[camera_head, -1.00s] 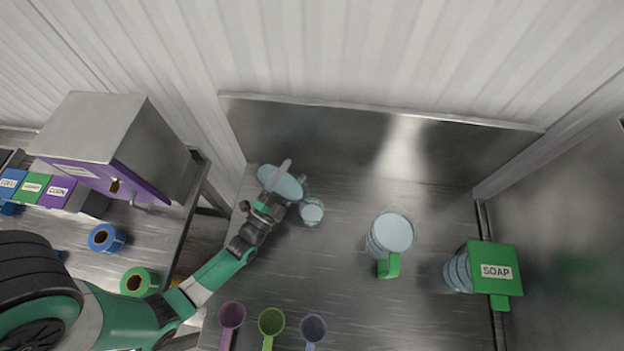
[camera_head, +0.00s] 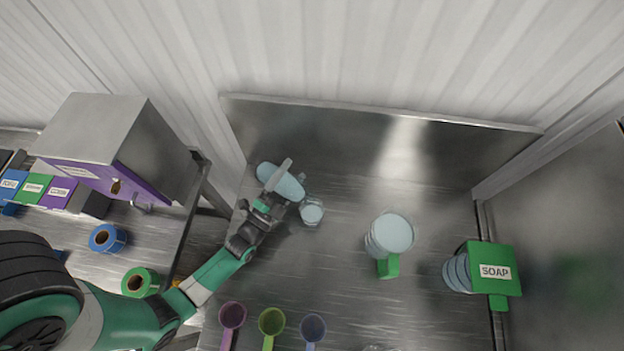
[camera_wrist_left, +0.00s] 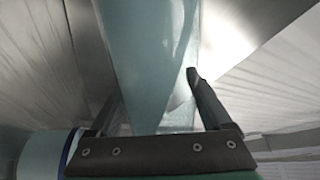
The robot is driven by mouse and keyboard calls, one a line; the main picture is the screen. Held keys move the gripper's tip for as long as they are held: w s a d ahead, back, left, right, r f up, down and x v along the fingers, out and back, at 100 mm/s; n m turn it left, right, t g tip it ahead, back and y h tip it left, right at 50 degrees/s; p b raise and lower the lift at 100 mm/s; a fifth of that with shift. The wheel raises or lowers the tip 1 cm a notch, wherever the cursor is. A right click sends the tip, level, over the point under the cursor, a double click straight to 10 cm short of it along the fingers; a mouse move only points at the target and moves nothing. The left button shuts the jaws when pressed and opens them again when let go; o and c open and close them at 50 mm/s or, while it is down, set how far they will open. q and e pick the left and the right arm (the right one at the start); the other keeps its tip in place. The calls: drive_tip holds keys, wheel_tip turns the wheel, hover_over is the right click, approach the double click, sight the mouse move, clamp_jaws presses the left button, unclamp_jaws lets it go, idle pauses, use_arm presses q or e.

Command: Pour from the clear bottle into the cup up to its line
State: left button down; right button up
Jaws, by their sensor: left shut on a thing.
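The clear bottle (camera_head: 268,174), filled with pale blue, is held tipped over in my left gripper (camera_head: 277,190). Its lower right end is at the small clear cup (camera_head: 312,213), which stands upright on the metal table. Whether liquid is flowing is too small to tell. In the left wrist view the bottle (camera_wrist_left: 150,60) fills the space between the fingers of my left gripper (camera_wrist_left: 155,105), which is shut on it. A pale round vessel with a dark blue line (camera_wrist_left: 45,155), apparently the cup, shows at the lower left. My right gripper is not in view.
A large clear jug with a green handle (camera_head: 390,235) stands right of the cup. A soap container (camera_head: 495,271) is at the right edge. Purple (camera_head: 232,316), green (camera_head: 271,322) and blue (camera_head: 312,328) scoops lie in front. A metal backsplash (camera_head: 330,130) is behind.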

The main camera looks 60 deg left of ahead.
use_arm(q)
drive_tip(key=shift+a+r+m+t+h+p, duration=0.15)
drive_tip(key=shift+r+m+h+p, duration=0.2)
drive_tip(key=shift+r+m, duration=0.4)
drive_tip(key=shift+a+r+m+t+h+p, duration=0.15)
drive_tip(key=shift+r+m+p, duration=0.3)
drive_tip(key=shift+m, duration=0.4)
idle(2.2)
drive_tip(key=shift+d+r+m, duration=0.1)
drive_tip(key=shift+r+m, duration=0.3)
drive_tip(key=shift+m, duration=0.1)
idle(0.7)
